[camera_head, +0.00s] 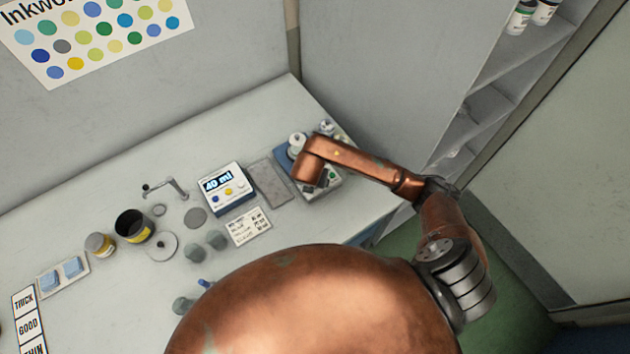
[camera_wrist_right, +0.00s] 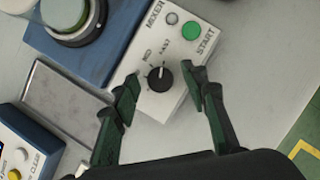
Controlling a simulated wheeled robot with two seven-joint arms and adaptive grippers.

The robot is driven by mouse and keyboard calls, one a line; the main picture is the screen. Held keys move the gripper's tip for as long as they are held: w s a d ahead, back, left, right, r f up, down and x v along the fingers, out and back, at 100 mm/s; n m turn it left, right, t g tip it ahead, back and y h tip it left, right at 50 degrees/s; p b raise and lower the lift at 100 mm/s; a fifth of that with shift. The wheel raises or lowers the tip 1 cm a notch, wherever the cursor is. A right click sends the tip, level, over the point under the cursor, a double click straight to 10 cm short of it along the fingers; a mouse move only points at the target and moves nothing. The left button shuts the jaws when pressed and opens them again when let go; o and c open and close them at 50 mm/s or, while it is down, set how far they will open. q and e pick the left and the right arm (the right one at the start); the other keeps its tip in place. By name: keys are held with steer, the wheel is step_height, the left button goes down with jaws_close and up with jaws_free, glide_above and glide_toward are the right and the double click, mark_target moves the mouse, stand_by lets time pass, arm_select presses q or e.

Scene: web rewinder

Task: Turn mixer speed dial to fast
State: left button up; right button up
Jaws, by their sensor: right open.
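The mixer (camera_head: 283,160) stands at the right end of the bench, partly hidden by my right arm in the head view. In the right wrist view its white control panel (camera_wrist_right: 150,98) carries a black speed dial (camera_wrist_right: 160,78) with a pale pointer mark. The pointer faces up the panel towards small printed labels; which label it meets is too small to tell. My right gripper (camera_wrist_right: 163,76) is open, with one dark green finger on each side of the dial. Contact with the dial is not visible. My left gripper is in neither view.
A green START button (camera_wrist_right: 191,31) and a grey round fitting (camera_wrist_right: 172,18) sit on the panel above the dial. A grey plate (camera_head: 269,184) and a blue-white dispenser reading 40 ml (camera_head: 228,190) lie left of the mixer. Cups and a dark can (camera_head: 134,226) stand further left.

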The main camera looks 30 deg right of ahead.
steer(key=v, duration=1.2)
steer(key=shift+d, duration=0.1)
